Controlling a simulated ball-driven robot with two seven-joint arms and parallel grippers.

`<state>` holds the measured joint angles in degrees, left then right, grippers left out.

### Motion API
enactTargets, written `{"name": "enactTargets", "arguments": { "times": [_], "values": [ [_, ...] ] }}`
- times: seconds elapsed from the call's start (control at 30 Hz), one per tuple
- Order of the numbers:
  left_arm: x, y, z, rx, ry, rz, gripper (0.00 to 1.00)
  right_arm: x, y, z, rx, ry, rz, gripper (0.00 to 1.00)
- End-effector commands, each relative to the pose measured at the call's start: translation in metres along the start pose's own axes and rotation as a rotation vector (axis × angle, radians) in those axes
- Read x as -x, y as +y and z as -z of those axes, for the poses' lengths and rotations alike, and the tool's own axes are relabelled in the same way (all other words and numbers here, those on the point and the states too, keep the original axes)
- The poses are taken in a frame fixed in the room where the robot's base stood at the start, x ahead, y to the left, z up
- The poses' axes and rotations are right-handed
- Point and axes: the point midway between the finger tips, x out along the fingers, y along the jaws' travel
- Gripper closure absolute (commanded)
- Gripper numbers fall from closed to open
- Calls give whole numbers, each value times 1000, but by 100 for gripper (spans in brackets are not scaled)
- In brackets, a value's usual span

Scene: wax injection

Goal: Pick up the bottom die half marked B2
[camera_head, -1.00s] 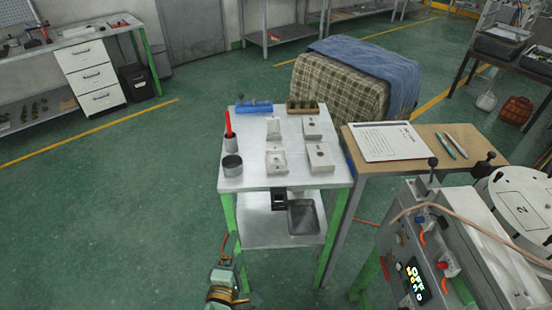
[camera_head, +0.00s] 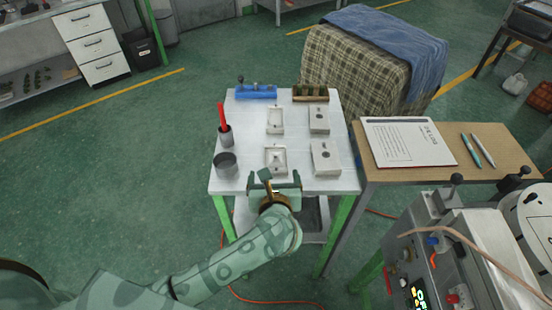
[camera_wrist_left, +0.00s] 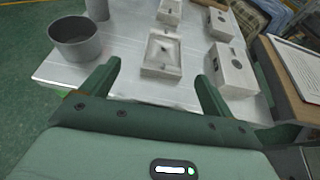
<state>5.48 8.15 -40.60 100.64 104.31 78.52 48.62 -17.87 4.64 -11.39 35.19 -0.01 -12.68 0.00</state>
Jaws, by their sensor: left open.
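Several pale die halves stand in two columns on the metal table (camera_head: 235,110); I cannot read a B2 mark on any. The left column has a near open-faced half with a cavity (camera_head: 276,160) and a far one (camera_head: 274,120). The right column has two blocks with dark round holes, near (camera_head: 325,157) and far (camera_head: 319,118). My left gripper (camera_head: 274,179) is open and empty at the table's front edge, just short of the near left half. My right gripper is out of view.
A grey cup (camera_head: 226,165) and a dark holder with a red tool (camera_head: 225,134) stand on the table's left. A blue rack (camera_head: 256,92) and a wooden block (camera_head: 311,93) line the back. A wooden desk (camera_head: 500,150) and a machine (camera_head: 440,240) are at right.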

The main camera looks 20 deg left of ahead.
Motion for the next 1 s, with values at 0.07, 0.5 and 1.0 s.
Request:
{"name": "enactTargets", "arguments": {
  "times": [0.07,0.5,1.0],
  "values": [
    [-15,0,1,-2,-2,-1,13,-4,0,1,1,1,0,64],
    [-69,-7,2,-5,-2,-1,13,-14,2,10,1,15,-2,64],
    [-79,-7,1,-2,-1,0,57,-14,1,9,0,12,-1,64]
  ]
}}
